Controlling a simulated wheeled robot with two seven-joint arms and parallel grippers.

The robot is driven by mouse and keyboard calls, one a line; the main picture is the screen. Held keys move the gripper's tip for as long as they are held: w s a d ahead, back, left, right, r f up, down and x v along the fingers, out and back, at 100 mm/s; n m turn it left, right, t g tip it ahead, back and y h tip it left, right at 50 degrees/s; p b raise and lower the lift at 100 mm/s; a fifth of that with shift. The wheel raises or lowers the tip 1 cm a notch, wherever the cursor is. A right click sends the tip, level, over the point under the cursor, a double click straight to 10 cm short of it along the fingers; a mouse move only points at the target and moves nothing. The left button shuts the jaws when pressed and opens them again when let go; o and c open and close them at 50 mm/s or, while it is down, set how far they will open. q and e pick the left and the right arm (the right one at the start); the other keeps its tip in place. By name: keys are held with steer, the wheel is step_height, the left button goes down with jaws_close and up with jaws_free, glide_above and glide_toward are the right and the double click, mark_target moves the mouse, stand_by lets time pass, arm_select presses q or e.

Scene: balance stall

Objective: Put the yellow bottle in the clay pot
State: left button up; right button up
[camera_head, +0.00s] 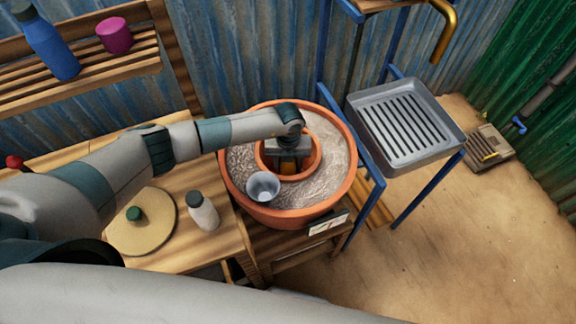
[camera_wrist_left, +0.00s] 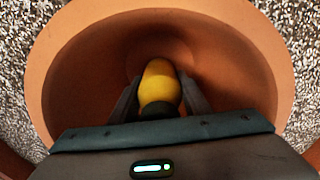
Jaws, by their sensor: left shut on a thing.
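The clay pot (camera_head: 345,185) is a large terracotta pot with wet-looking grey sand around a smaller inner pot (camera_head: 317,158). My left gripper (camera_head: 287,163) reaches down into the inner pot's mouth from above. In the left wrist view, the gripper (camera_wrist_left: 160,98) is shut on the yellow bottle (camera_wrist_left: 160,78), one finger on each side. The bottle is inside the inner pot's rim (camera_wrist_left: 38,80), its yellow end pointing down into the hollow. Whether it touches the bottom is unclear. In the head view, the gripper mostly hides it. My right gripper is out of view.
A metal cup (camera_head: 263,187) sits on the sand beside the inner pot. A white bottle (camera_head: 203,213) and a round lid with a green knob (camera_head: 155,235) are on the wooden table to the left. A slotted metal tray (camera_head: 400,125) on a blue stand is to the right.

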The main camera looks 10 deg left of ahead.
arm_select(q)
steer(key=shift+f, duration=0.25)
steer(key=shift+f, duration=0.1)
steer(key=o, duration=1.3)
steer(key=shift+r, duration=0.65)
step_height(320, 180, up, 9)
steer(key=shift+r+b, duration=0.2)
steer(key=shift+b, duration=0.9)
steer(key=shift+r, duration=0.75)
